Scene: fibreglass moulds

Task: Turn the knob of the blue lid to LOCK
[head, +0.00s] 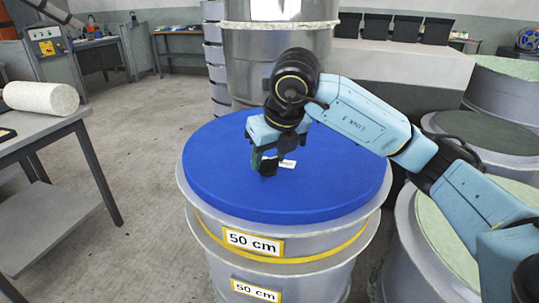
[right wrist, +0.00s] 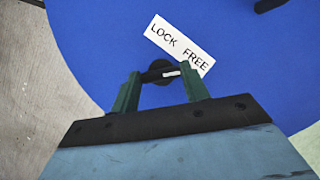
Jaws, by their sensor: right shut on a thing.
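The blue lid (head: 225,180) lies flat on top of a grey drum-like mould; it also fills much of the right wrist view (right wrist: 100,40). A black knob (right wrist: 160,71) with a white mark sits on the lid. The mark is on the knob's right half, on the side of the word FREE. A white label (right wrist: 180,46) reading LOCK and FREE lies just beyond the knob. My right gripper (right wrist: 160,88) is shut on the knob, its green fingers at either end of it. In the head view, the right gripper (head: 264,160) points down and mostly hides the knob. My left gripper is out of view.
The mould (head: 225,222) bears "50 cm" labels and a yellow band. More round moulds (head: 485,130) stand at the right, and a tall metal drum (head: 275,60) stands behind. A table (head: 40,130) with a pale roll is at the left. Open floor (head: 140,120) lies between.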

